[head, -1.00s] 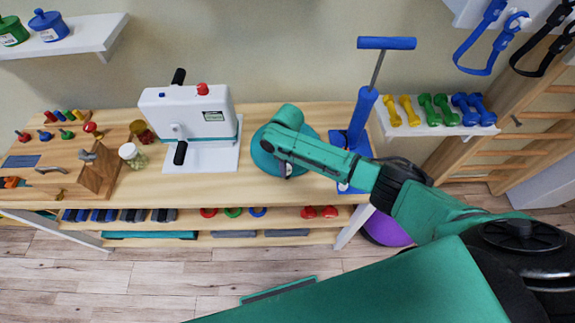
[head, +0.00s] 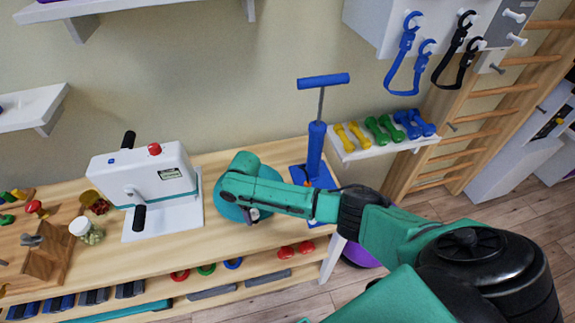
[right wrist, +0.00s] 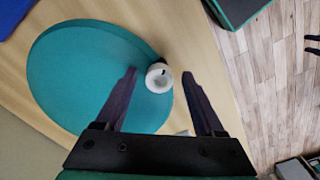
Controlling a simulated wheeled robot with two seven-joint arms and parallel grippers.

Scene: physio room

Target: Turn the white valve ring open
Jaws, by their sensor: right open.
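The white valve ring (right wrist: 158,78) is a small round ring with a dark centre at the rim of a teal round cushion (right wrist: 95,70). The cushion lies on the wooden bench and shows in the head view (head: 226,206). My right gripper (right wrist: 160,76) is open, its two dark fingers on either side of the ring. Gaps show between ring and fingers in the right wrist view; its exact height above the ring is unclear. In the head view the right gripper (head: 252,214) is mostly hidden by my wrist. My left gripper is out of view.
A white crank machine (head: 160,180) stands left of the cushion on the bench (head: 190,245). A blue hand pump (head: 316,150) stands close behind my right arm. Jars (head: 88,231) are further left. Dumbbells (head: 390,125) sit on a wall shelf.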

